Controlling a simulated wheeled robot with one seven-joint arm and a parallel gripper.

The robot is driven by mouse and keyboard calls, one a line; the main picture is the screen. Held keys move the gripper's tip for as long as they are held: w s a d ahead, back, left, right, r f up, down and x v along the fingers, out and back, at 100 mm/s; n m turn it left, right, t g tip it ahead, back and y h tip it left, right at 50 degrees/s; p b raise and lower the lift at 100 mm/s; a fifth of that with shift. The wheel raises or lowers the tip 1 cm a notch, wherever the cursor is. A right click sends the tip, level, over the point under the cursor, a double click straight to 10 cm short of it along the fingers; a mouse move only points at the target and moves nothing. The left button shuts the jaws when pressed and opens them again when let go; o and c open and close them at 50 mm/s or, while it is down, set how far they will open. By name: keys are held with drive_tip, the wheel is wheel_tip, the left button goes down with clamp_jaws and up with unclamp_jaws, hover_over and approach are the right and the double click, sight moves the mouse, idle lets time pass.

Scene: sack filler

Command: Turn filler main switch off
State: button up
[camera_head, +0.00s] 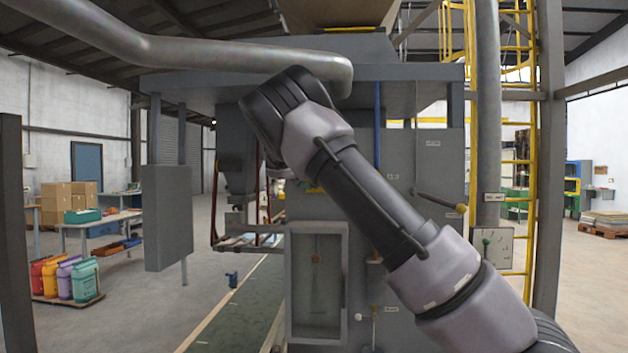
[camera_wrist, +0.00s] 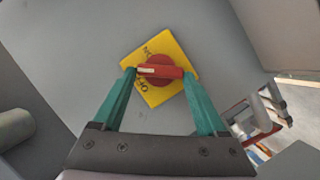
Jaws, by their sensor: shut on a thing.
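The main switch shows in the wrist view as a red rotary knob (camera_wrist: 160,71) on a yellow square plate (camera_wrist: 158,98), fixed to a grey panel. The plate carries ON and OFF lettering near its left side. The knob's bar lies nearly level in the picture, and its white-marked end points left, between the two words. My gripper (camera_wrist: 160,73) has its two teal fingers at the bar's opposite ends, shut on it. In the head view my arm crosses the middle and hides the gripper and the knob.
Grey filler panels (camera_wrist: 220,45) surround the switch. A framed grey box (camera_head: 317,325) stands in front, beside the green conveyor belt (camera_head: 235,318). A hanging grey cabinet (camera_head: 168,218) is at left. Coloured sacks (camera_head: 65,279) stand on a pallet, with clear floor nearby.

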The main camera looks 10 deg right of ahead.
drive_tip(key=shift+a+f+n+t+h, duration=0.2)
drive_tip(key=shift+n+h, duration=0.25)
drive_tip(key=shift+n, duration=0.6)
drive_tip(key=shift+d+f+n+t+h, duration=0.2)
drive_tip(key=shift+n+h, duration=0.3)
drive_tip(key=shift+n, duration=0.6)
drive_tip(key=shift+a+f+n+t+h, duration=0.1)
drive_tip(key=shift+a+n+t+h, duration=0.25)
drive_tip(key=shift+n, duration=0.7)
drive_tip(key=shift+d, duration=0.15)
drive_tip(key=o, duration=1.3)
drive_tip(key=v, duration=1)
drive_tip(key=shift+s+a, duration=0.25)
drive_tip(key=shift+f, duration=0.1)
